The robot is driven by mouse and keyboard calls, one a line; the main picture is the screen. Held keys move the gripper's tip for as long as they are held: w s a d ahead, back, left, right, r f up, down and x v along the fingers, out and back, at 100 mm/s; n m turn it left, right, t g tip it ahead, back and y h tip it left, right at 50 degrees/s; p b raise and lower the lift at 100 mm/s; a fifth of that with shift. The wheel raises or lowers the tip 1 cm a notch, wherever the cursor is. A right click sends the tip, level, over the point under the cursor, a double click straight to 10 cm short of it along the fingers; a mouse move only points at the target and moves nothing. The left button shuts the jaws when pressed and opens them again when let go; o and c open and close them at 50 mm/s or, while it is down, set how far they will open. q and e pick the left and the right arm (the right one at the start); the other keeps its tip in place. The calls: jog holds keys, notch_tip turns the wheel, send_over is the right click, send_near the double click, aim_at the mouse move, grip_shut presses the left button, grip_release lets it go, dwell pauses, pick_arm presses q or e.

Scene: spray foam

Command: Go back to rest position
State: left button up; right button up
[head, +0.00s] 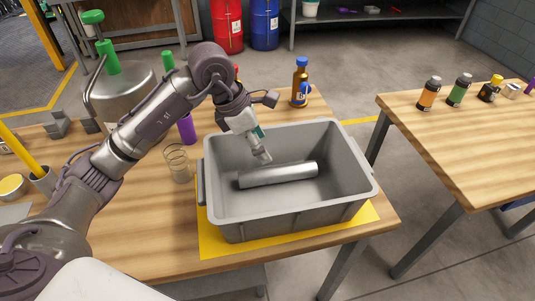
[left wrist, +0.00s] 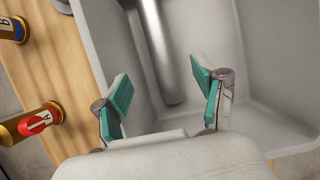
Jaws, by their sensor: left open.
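My left gripper (head: 262,152) reaches down into the grey bin from its left back side. In the left wrist view its two teal-padded fingers (left wrist: 165,92) stand wide apart with nothing between them. A silver cylinder (head: 278,174) lies on its side on the bin floor, just in front of the fingertips; it also shows in the left wrist view (left wrist: 161,50), beyond the fingers. The grey bin (head: 292,209) stands on a yellow mat (head: 216,241) on the wooden table. My right gripper is in neither view.
A brown bottle with a blue top (head: 300,84) stands behind the bin. A glass beaker (head: 177,163) and a purple cylinder (head: 187,129) stand left of it. A metal tank (head: 122,91) is at the back left. A second table (head: 480,125) on the right holds several small bottles.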

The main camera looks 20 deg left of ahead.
pick_arm(q)
jog(key=shift+s+a+r, duration=0.1)
jog(key=shift+r, duration=0.25)
